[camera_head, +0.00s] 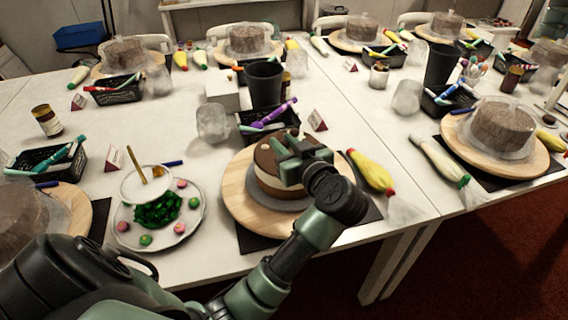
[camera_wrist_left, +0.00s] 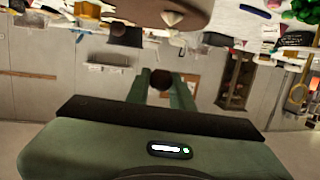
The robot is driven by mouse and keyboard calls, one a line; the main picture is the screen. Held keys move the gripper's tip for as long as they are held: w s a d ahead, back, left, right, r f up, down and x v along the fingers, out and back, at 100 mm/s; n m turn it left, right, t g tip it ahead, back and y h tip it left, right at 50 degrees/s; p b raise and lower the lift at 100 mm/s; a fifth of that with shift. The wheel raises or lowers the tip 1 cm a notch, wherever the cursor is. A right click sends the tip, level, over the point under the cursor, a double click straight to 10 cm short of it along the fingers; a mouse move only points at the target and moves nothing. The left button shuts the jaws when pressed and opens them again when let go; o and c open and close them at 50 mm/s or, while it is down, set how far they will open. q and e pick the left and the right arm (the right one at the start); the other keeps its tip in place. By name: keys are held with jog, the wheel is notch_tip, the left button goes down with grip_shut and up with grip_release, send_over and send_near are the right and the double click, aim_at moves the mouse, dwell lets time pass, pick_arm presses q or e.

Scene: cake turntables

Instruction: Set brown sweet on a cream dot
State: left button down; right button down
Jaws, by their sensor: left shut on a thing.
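A brown and cream layered cake (camera_head: 262,186) stands on a round wooden turntable (camera_head: 235,195) in the middle of the head view. A white cream dot (camera_head: 265,147) shows on its top. In the wrist view, the cake (camera_wrist_left: 130,10) is at the top edge, upside down, with one pointed cream dot (camera_wrist_left: 172,18). My left gripper (camera_head: 285,160) is over the cake top in the head view. In the wrist view the left gripper (camera_wrist_left: 160,85) is shut on a round, dark brown sweet (camera_wrist_left: 160,78), apart from the cream dot. The gripper hides the sweet in the head view.
A plate (camera_head: 190,222) with pink and green sweets and a white bowl (camera_head: 135,188) stands left of the turntable. A black pen basket (camera_head: 262,133) and a dark cup (camera_head: 265,85) stand behind. Piping bags (camera_head: 372,172) lie to the right.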

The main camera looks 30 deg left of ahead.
pick_arm(q)
notch_tip(320, 180, down, 6)
jog(key=shift+r+b, duration=0.1)
jog(key=shift+b, duration=0.3)
jog(key=c, duration=1.2)
grip_release()
